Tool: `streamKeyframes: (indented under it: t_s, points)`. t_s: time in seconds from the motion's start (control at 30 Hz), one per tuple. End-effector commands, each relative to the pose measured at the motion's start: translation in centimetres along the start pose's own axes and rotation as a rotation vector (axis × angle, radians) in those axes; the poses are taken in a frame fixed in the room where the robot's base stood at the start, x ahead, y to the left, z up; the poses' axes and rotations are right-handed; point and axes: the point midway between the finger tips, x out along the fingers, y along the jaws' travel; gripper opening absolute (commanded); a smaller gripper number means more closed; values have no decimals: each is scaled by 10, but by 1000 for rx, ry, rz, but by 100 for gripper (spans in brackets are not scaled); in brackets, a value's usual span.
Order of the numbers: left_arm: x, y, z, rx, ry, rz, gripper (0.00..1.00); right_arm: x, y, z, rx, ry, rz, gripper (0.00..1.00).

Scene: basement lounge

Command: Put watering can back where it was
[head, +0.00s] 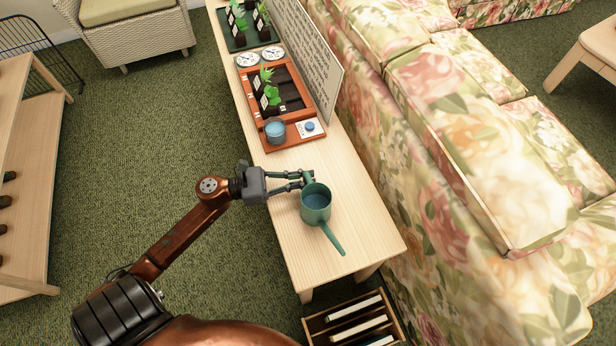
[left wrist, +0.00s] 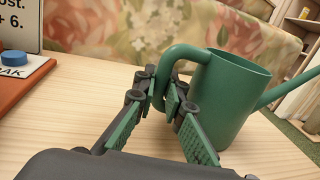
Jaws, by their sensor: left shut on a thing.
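The green watering can (head: 317,206) is upright at the near end of the narrow wooden table (head: 372,243), its spout pointing toward the near edge. My left gripper (head: 303,181) reaches in from the left and is shut on the can's handle. In the left wrist view, the fingers (left wrist: 168,105) close around the curved handle, with the can's body (left wrist: 228,100) just to the right. The can seems to be on or very close to the tabletop; I cannot tell which. My right gripper is not in view.
A floral sofa (head: 455,130) lines the right. A crate (head: 352,318) stands below the near end.

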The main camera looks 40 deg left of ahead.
Motion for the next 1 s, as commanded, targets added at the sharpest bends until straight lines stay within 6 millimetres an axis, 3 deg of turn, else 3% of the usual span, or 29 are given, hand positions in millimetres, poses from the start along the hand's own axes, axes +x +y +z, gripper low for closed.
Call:
streamKeyframes:
  t_s: [0.3, 0.33, 0.57, 0.93, 1.0]
  points:
    - [0, 0, -2, -1, -2, 0, 0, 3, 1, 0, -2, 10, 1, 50]
    - [0, 0, -2, 0, -1, 0, 11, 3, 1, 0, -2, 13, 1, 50]
    - [0, 0, -1, 1, -1, 0, 27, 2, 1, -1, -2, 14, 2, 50]
    - [0, 0, 3, 2, -2, 0, 27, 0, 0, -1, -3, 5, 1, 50]
    - [-8, 0, 3, 0, 0, 3, 27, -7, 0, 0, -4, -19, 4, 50]
